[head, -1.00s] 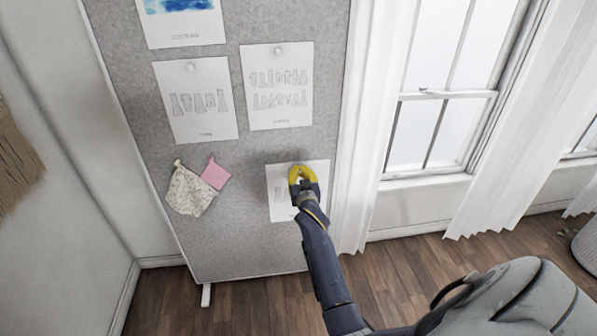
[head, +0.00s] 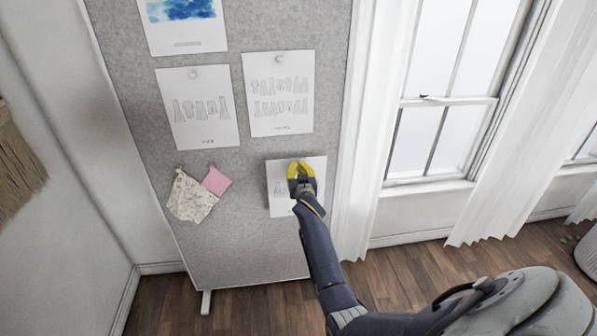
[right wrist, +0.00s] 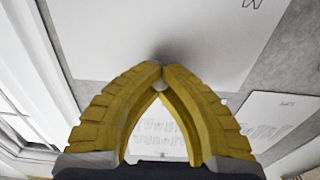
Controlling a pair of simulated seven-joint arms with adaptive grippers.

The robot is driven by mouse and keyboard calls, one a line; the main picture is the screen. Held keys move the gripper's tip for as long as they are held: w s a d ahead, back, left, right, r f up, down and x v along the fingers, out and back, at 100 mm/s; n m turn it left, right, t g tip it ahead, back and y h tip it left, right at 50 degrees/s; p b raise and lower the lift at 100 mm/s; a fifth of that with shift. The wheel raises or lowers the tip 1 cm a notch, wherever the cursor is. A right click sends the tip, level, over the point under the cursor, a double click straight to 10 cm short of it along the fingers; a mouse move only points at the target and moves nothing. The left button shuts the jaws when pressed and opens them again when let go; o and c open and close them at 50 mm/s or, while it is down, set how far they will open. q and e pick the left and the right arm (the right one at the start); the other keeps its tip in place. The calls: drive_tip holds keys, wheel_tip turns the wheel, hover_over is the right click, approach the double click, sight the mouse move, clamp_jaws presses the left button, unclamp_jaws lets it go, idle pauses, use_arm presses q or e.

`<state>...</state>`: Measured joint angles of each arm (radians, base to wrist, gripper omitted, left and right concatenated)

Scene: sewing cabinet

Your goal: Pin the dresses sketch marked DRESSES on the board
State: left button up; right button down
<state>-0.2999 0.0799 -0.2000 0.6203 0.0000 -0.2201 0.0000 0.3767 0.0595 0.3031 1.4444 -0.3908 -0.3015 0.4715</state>
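A white sketch sheet (head: 283,204) with faint drawn figures lies against the lower right of the grey board (head: 245,245). My right gripper (head: 300,168) is in front of its upper middle and hides part of the drawing. In the right wrist view the two yellow fingers (right wrist: 162,68) meet at their tips close to the sheet (right wrist: 130,30). A small pale piece, seemingly a pin (right wrist: 162,85), shows between them. The sheet's label is cut off or hidden, so I cannot read DRESSES on it. My left gripper is out of view.
Two pinned sketches (head: 198,108) (head: 278,92) and a blue painted sheet (head: 185,20) hang higher on the board. Fabric swatches (head: 195,195) hang left of the sheet. A white curtain (head: 370,150) and a window (head: 440,100) are close on the right.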

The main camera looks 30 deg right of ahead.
sight(294, 154)
drive_tip(key=shift+x, duration=2.7)
drive_tip(key=shift+w+d, duration=0.15)
drive_tip(key=shift+w, duration=0.2)
drive_tip(key=c, duration=2.2)
unclamp_jaws()
drive_tip(key=c, duration=1.5)
unclamp_jaws()
drive_tip(key=shift+v, duration=5.75)
drive_tip(key=shift+s, duration=0.25)
